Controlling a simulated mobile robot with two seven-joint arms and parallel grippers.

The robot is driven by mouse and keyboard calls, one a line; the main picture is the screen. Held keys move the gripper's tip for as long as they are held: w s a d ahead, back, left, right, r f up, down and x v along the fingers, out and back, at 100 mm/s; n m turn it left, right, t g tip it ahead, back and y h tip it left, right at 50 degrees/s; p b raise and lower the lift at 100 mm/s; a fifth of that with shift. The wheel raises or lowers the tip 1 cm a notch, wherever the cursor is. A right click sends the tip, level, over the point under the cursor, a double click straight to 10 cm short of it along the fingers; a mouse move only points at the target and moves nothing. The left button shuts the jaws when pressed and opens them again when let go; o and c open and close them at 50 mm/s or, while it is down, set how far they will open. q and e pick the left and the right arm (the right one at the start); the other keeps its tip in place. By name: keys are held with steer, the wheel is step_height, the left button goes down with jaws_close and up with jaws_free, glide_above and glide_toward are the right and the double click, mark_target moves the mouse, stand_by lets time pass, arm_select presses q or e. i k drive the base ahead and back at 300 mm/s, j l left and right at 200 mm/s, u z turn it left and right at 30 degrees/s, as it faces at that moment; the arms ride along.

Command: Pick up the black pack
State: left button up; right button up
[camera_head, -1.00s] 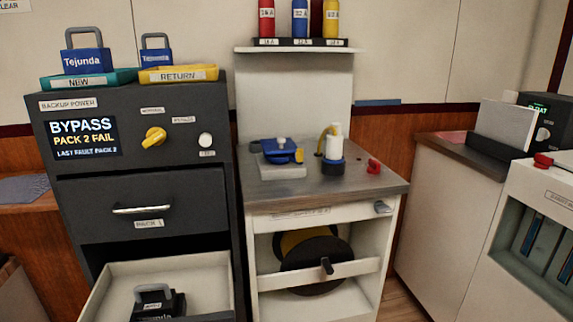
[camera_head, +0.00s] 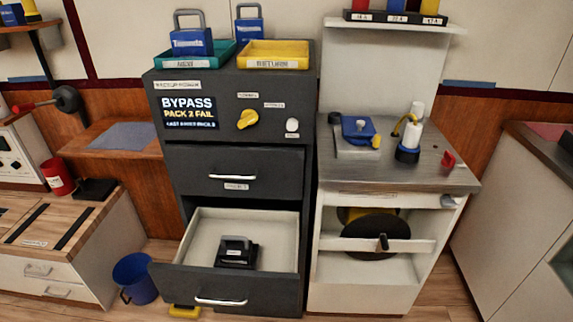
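The black pack (camera_head: 237,254) sits upright in the open lower drawer (camera_head: 279,225) of the dark grey backup power cabinet (camera_head: 307,180). It has a grey handle on top and a small pale label on its front. The drawer is pulled out and its inside is pale; the pack stands near its middle with bare floor around it. Neither of my grippers shows in the head view.
Above, the upper drawer (camera_head: 238,169) is shut. Blue packs stand in the teal NEW tray (camera_head: 190,58) and by the yellow RETURN tray (camera_head: 273,55). A blue bucket (camera_head: 136,277) stands on the floor left of the drawer. A workbench (camera_head: 440,172) adjoins the cabinet's right side.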

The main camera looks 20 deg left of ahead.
mark_target(234, 249)
steer(key=u, duration=1)
